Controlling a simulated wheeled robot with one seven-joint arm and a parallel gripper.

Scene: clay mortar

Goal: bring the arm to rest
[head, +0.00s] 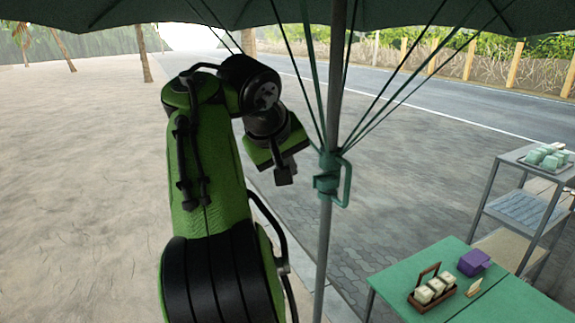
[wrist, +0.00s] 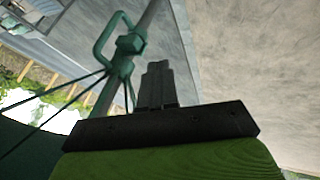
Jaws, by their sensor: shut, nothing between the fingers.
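My green and black arm is folded upward in the middle of the head view. My gripper (head: 285,176) hangs at its end, just left of the umbrella pole (head: 324,240), and points down. The gripper is shut and empty. In the wrist view its dark fingers (wrist: 156,82) are pressed together in front of the black palm. In the head view a small gap shows between the gripper and the pole's green crank handle (head: 328,182). The handle also shows in the wrist view (wrist: 130,45), left of the fingers.
A green umbrella canopy (head: 420,20) and its cords hang overhead. A green table (head: 412,266) at lower right holds a wooden tray (head: 441,305) and a purple box (head: 473,263). A metal shelf (head: 494,190) stands at right. Sand to the left is open.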

